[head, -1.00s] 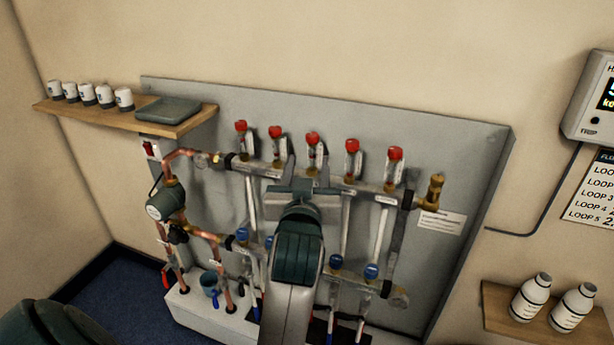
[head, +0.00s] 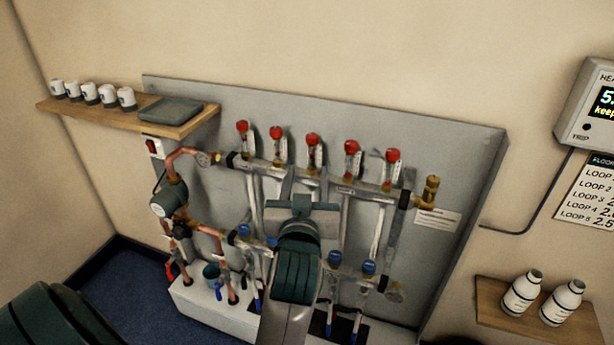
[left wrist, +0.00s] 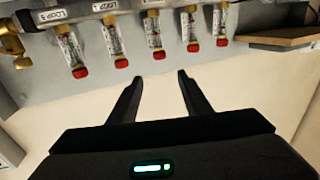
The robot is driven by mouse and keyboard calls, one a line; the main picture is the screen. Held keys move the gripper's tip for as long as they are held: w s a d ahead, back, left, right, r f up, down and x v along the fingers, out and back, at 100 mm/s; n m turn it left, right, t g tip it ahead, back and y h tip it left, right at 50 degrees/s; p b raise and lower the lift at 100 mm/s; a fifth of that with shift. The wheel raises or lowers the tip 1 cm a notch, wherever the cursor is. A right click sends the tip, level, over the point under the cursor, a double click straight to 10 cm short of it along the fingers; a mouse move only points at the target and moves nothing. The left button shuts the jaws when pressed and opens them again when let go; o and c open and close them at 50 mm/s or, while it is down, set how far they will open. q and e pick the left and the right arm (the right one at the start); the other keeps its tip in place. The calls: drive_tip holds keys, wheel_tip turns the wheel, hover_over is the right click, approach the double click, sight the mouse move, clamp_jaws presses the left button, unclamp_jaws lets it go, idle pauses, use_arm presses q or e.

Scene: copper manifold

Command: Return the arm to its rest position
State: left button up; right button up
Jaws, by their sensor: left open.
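My left gripper (head: 306,178) is in front of the copper manifold, its fingers pointing at the upper rail (head: 262,170). In the left wrist view the two dark fingers (left wrist: 160,76) are spread apart with nothing between them. The red-capped flow meters (head: 312,142) stand in a row above the gripper in the head view. In the left wrist view they hang upside down, red caps (left wrist: 158,56) beyond the fingertips. My left forearm hides part of the lower rail with its blue caps (head: 334,258). My right gripper does not show.
A pump (head: 168,201) sits at the manifold's left. Two white bottles (head: 522,292) stand on a low right shelf (head: 492,310). A controller box (head: 585,95) hangs at right.

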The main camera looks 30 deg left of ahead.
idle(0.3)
use_arm(q)
drive_tip(key=w+d+f+m+g+h, duration=0.1)
drive_tip(key=w+d+f+m+h, duration=0.15)
drive_tip(key=f, duration=0.65)
drive_tip(key=w+d+f+m+h, duration=0.2)
drive_tip(key=d+f, duration=0.2)
drive_tip(key=f, duration=0.4)
drive_tip(key=w+d+f+m+g+h, duration=0.1)
drive_tip(key=w+d+f+m+h, duration=0.15)
drive_tip(key=f, duration=0.65)
drive_tip(key=s+d+f+g+h, duration=0.1)
drive_tip(key=s+d+f, duration=0.25)
drive_tip(key=f, duration=0.65)
drive_tip(key=s+d+f+g+h, duration=0.15)
drive_tip(key=s+f, duration=0.25)
drive_tip(key=f, duration=0.5)
drive_tip(key=s+d+f+m+g+h, duration=0.1)
drive_tip(key=s+f+g, duration=0.4)
drive_tip(key=s+f, duration=2)
drive_tip(key=shift+d+f, duration=0.15)
drive_tip(key=shift+d, duration=0.2)
drive_tip(key=shift+a, duration=0.1)
